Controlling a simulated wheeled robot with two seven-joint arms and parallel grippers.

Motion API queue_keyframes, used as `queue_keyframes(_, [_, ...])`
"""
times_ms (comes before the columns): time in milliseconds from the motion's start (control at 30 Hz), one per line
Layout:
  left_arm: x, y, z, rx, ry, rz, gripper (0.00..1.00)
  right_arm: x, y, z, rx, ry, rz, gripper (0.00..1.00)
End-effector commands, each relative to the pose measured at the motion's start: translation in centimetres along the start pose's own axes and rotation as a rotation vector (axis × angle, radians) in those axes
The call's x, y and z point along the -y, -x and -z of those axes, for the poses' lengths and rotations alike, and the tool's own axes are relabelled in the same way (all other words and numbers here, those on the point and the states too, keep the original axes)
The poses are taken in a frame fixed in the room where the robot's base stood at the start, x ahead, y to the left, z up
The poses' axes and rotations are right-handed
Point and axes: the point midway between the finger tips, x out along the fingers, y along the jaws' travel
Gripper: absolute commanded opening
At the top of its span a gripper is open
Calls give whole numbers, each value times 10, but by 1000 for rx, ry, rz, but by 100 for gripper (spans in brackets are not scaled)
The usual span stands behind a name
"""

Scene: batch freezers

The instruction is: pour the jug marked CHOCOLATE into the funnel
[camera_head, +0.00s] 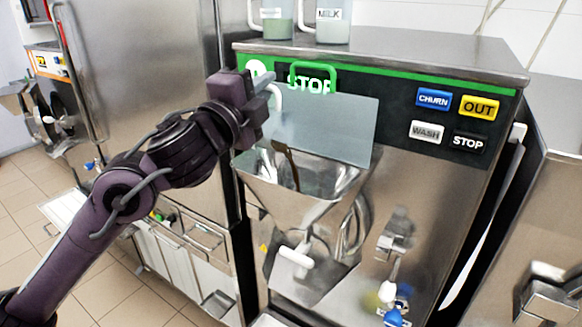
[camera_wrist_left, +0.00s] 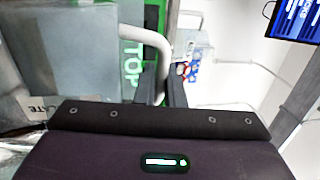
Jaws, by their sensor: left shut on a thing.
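My left gripper (camera_head: 272,92) is shut on the pale handle (camera_wrist_left: 152,45) of a translucent grey jug (camera_head: 330,125). The jug is tipped over above the steel funnel (camera_head: 258,190) on the front of the machine. A brown stream (camera_head: 287,162) runs from the jug's lower left side down into the funnel. The funnel's inside is partly hidden by the jug. My right gripper is not in view.
On the machine's top stand a jug marked MILK (camera_head: 333,27) and another jug with greenish contents (camera_head: 277,22). The panel has CHURN (camera_head: 433,98), OUT (camera_head: 479,107), WASH (camera_head: 426,132) and STOP (camera_head: 468,142) labels. A tap (camera_head: 396,236) sits right of the funnel.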

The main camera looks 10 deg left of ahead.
Motion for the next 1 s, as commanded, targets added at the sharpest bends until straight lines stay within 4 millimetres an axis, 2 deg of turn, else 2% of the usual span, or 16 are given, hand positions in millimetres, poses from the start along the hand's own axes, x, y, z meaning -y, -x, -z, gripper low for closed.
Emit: queue_keyframes(1000, [4, -1, 20, -31, -157, 2, 0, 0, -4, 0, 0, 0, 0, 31])
